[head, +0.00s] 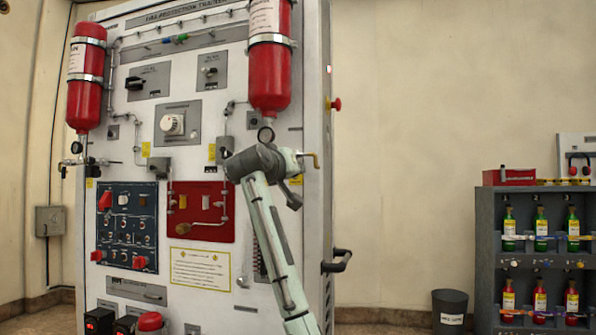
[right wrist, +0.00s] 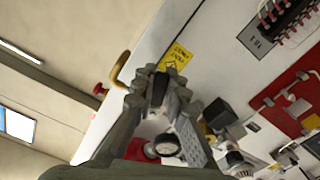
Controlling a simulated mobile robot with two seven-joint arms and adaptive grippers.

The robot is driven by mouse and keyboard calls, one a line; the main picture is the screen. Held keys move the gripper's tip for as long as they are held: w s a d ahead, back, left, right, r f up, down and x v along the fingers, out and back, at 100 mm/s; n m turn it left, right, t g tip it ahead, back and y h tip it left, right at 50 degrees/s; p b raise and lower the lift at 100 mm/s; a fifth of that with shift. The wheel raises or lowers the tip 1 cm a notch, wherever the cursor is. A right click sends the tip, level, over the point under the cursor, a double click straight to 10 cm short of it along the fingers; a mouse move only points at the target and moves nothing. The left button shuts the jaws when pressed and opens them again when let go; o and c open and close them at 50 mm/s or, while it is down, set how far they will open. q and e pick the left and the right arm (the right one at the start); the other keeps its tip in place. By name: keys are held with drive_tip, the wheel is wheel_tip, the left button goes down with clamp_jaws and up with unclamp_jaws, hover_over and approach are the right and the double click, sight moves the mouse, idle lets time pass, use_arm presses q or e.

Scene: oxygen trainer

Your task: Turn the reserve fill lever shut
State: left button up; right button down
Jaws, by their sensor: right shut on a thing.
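A brass lever (head: 314,160) with a bent end sticks out at the right edge of the white trainer panel, below the right red cylinder (head: 270,75). My right gripper (head: 296,160) is shut on it, with the bent end showing beyond the fingers. In the right wrist view the lever's curved brass end (right wrist: 119,68) shows to the left of my right gripper (right wrist: 158,92). The fingers hide the rest of the lever and its pivot. A yellow tag (right wrist: 178,55) is on the panel beside the fingers. My left gripper is out of view.
A red panel (head: 202,232) with small valves and a blue switch panel (head: 127,250) lie to the left. A black handle (head: 337,262) juts from the cabinet side. A grey rack (head: 487,250) and a bin (head: 450,310) stand at the right. Bare wall lies between.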

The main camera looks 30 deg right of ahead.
drive_tip(key=shift+w+a+f+m, duration=0.1)
drive_tip(key=shift+w+a+m, duration=0.1)
drive_tip(key=shift+m, duration=0.55)
drive_tip(key=shift+w+a+f+m, duration=0.15)
drive_tip(key=shift+w+m, duration=0.1)
drive_tip(key=shift+m, duration=0.55)
drive_tip(key=shift+w+a+r+m, duration=0.1)
drive_tip(key=shift+w+a+m, duration=0.1)
drive_tip(key=shift+m, duration=0.55)
drive_tip(key=c, duration=1.5)
unclamp_jaws()
drive_tip(key=shift+c, duration=0.2)
drive_tip(key=v, duration=1.2)
